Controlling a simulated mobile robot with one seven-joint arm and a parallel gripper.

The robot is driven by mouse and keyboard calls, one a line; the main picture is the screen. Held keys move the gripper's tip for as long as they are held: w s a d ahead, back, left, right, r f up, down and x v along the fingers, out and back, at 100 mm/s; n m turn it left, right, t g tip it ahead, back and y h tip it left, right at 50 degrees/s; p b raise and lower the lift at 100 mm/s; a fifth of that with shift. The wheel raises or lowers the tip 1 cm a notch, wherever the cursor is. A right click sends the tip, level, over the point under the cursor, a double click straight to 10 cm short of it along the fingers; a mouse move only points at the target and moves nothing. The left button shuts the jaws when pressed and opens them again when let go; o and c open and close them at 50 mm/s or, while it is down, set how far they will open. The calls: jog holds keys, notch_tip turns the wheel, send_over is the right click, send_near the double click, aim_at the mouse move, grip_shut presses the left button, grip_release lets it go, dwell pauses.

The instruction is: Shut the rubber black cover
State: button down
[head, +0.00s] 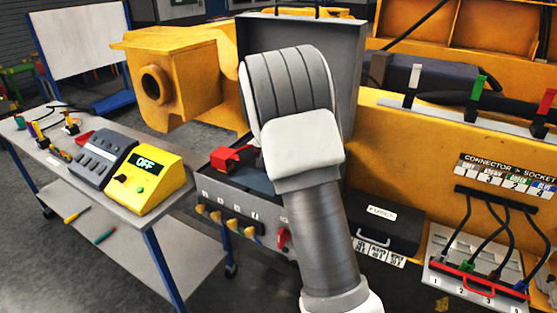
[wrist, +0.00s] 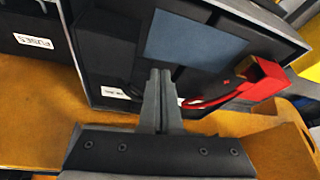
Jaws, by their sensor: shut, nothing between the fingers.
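My gripper (wrist: 161,78) is shut and empty in the wrist view, its fingers pointing into an open grey box (wrist: 84,62). A dark, blocky piece (wrist: 108,45) lies left of the fingertips in that box; it may be the black rubber cover, but its edges are too dark to tell whether it is open or shut. A red cover (wrist: 266,78) with a red cable sits at the box's right side. In the head view the red cover (head: 228,158) shows at the box's left end. My arm hides my gripper and the box's right part there.
The box's grey lid (head: 345,55) stands upright behind my arm. A black case labelled FUSES (head: 382,230) is right of the box. A socket panel (head: 470,270) with cables lies further right. A bench (head: 140,215) with a yellow meter (head: 148,180) stands left.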

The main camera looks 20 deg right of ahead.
jog(key=shift+w+a+f+g+h, duration=0.3)
jog(key=shift+w+a+f+g, duration=0.1)
jog(key=shift+f+g, duration=0.25)
jog(key=shift+r+p, duration=0.55)
jog(key=shift+r, duration=0.4)
